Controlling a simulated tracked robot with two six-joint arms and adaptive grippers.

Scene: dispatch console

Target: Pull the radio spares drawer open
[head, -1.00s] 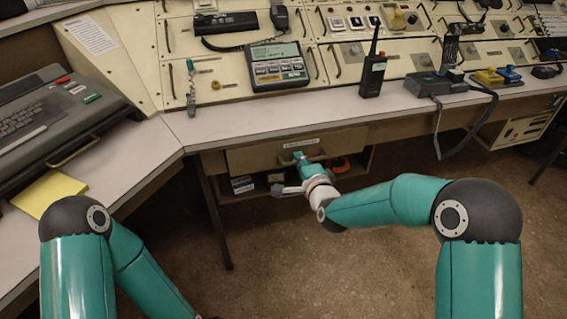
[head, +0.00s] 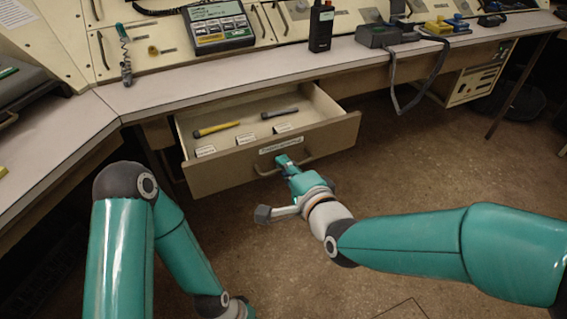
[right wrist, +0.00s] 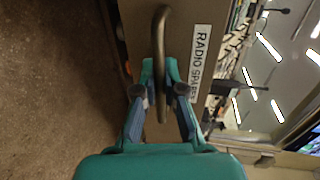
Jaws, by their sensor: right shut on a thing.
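The radio spares drawer (head: 225,172) stands well out from under the desk, its inside showing from above. Its front carries a white label, which reads RADIO SPARES in the right wrist view (right wrist: 201,52), and a bar handle (right wrist: 161,38). My right gripper (head: 284,161) is shut on the handle at the middle of the drawer front; in the right wrist view its two fingers (right wrist: 160,78) lie on either side of the bar. Inside the drawer lie a yellow stick-like item (head: 215,129), a grey one (head: 281,113) and small white cards (head: 206,151). My left gripper is out of the picture.
The desk top (head: 200,88) runs above the drawer, with a keypad unit (head: 219,25), a handheld radio (head: 320,27) and a grey box with a hanging cable (head: 385,36) on or behind it. The floor (head: 430,165) before the drawer is clear.

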